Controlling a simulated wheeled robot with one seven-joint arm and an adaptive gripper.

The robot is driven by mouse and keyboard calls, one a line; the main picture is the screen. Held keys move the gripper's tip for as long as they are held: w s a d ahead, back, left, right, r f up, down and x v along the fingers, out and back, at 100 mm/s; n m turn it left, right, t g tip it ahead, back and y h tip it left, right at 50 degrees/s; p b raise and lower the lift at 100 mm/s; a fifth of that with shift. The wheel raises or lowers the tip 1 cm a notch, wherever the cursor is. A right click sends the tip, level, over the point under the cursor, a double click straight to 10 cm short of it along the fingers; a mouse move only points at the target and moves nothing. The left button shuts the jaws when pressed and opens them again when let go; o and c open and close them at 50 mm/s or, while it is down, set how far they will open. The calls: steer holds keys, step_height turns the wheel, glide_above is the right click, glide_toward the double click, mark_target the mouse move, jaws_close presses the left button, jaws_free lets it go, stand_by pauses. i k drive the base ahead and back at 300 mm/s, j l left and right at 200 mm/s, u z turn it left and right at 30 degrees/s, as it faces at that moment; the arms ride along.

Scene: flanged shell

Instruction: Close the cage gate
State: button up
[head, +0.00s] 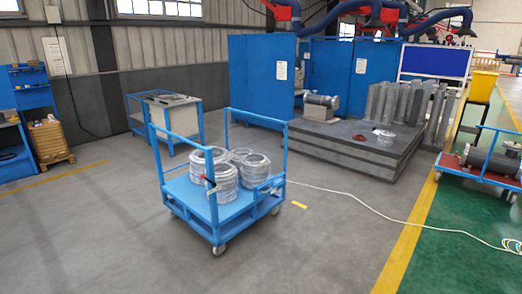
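I cannot make out a cage gate with certainty in the head view. I cannot tell whether any of these panels is a gate. My gripper and arm are not in view.
A blue wheeled cart (235,212) with several wrapped rings stands in the middle. A grey platform (350,150) holds metal parts behind it. A white cable (395,216) crosses the floor rightward. A loaded cart (485,165) is at right. Grey floor at front left is clear.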

mark_target(274, 185)
steer(key=i, duration=0.75)
steer(key=i+u, duration=0.1)
steer(key=i, duration=0.65)
steer(key=i+l, duration=0.1)
steer(key=i, duration=0.65)
steer(key=i+u, duration=0.1)
steer(key=i, duration=0.65)
steer(key=i+l, duration=0.2)
steer(key=i, duration=0.55)
steer(key=i+l+u, duration=0.1)
steer(key=i, duration=0.65)
